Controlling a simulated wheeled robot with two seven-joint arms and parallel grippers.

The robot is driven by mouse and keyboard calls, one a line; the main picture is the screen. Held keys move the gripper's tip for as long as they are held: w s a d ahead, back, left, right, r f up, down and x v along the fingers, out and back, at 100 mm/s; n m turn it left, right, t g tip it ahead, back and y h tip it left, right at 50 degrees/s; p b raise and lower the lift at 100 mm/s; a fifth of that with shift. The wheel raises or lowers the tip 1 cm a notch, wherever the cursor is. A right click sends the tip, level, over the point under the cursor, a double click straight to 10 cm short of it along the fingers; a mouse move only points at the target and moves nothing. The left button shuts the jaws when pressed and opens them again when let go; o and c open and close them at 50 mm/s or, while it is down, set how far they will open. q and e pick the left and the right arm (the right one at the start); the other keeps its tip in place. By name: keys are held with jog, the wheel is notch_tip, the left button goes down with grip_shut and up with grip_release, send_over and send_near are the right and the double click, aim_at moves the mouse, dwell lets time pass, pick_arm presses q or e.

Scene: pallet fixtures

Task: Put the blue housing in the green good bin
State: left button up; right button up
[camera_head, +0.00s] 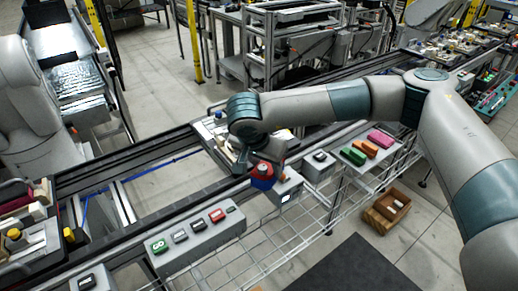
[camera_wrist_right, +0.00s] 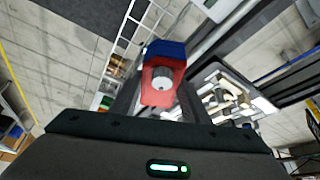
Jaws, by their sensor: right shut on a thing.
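The blue housing (camera_head: 262,183) has a red part (camera_head: 264,169) against it and sits beside a small grey box at the conveyor's near edge. In the right wrist view the blue housing (camera_wrist_right: 166,48) shows beyond the red part (camera_wrist_right: 158,92), which has a round grey piece in its middle. My right gripper (camera_head: 246,168) is shut on this blue and red piece; the fingers are partly hidden. I cannot tell whether the piece touches a surface below. A teal-green bin (camera_head: 494,93) with parts in it stands at the far right; I cannot tell whether it is the good bin. My left gripper is out of view.
A grey control box (camera_head: 197,243) with several buttons stands at the front. A grey shelf (camera_head: 375,158) holds green, orange and pink blocks. The conveyor carries pallets with parts. My right arm spans the upper right.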

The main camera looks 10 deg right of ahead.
jog(key=s+d+f+n+t+y, duration=0.1)
jog(key=s+d+f+n+y, duration=0.2)
jog(key=s+f+n, duration=0.5)
notch_tip(320, 180, down, 3)
jog(key=s+d, duration=0.1)
jog(key=s, duration=0.1)
jog(key=shift+s+d+r+n, duration=0.15)
jog(key=shift+s+d+n, duration=0.1)
jog(key=shift+s+n, duration=0.1)
